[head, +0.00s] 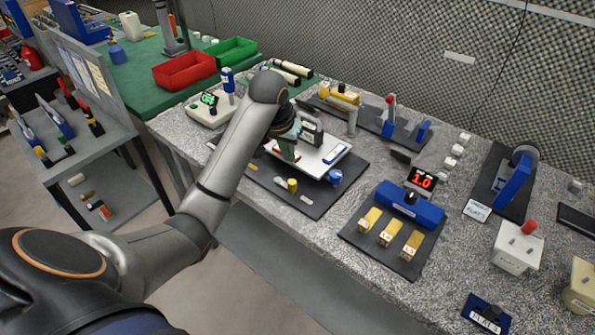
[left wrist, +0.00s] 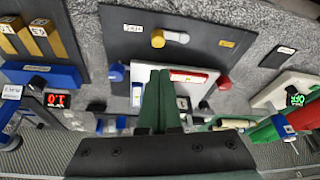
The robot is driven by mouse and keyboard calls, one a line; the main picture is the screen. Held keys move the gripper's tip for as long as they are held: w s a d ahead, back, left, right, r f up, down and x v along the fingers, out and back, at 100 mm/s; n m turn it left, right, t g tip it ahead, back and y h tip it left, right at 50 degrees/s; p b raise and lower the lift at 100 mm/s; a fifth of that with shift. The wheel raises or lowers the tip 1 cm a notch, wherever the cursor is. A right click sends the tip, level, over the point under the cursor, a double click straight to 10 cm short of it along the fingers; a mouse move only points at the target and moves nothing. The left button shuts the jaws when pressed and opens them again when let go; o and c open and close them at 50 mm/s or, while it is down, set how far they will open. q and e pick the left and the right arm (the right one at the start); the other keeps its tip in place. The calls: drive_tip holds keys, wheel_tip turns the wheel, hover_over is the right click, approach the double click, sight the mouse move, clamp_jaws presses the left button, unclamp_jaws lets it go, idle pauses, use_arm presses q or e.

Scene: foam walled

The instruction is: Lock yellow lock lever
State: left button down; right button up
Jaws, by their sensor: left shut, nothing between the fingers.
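A small yellow knob (head: 292,184), which looks like the yellow lock lever, stands on a dark base plate (head: 318,204) in front of a white plate (head: 325,158). In the left wrist view the yellow knob (left wrist: 157,38) has a pale piece (left wrist: 178,36) beside it. My left gripper (head: 289,152) is shut and empty, its green fingers pointing at the white plate, behind the yellow knob and apart from it. The closed fingertips (left wrist: 160,70) show in the left wrist view. A blue knob (head: 334,177) sits at the right of the white plate. My right gripper is not in view.
A blue fixture (head: 410,204) with yellow blocks and a red display stands to the right. A yellow clamp-like device (head: 343,95) is behind. Red (head: 184,71) and green (head: 230,52) bins are at the back left. The bench front between the bases is bare.

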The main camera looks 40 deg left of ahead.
use_arm(q)
approach(285, 182)
drive_tip(key=w+f, duration=0.1)
drive_tip(key=w+d+f, duration=0.1)
drive_tip(key=f, duration=0.1)
drive_tip(key=w+d+f, duration=0.1)
drive_tip(key=w, duration=0.1)
drive_tip(key=shift+f, duration=0.4)
drive_tip(key=shift+w, duration=0.1)
drive_tip(key=shift+f, duration=0.1)
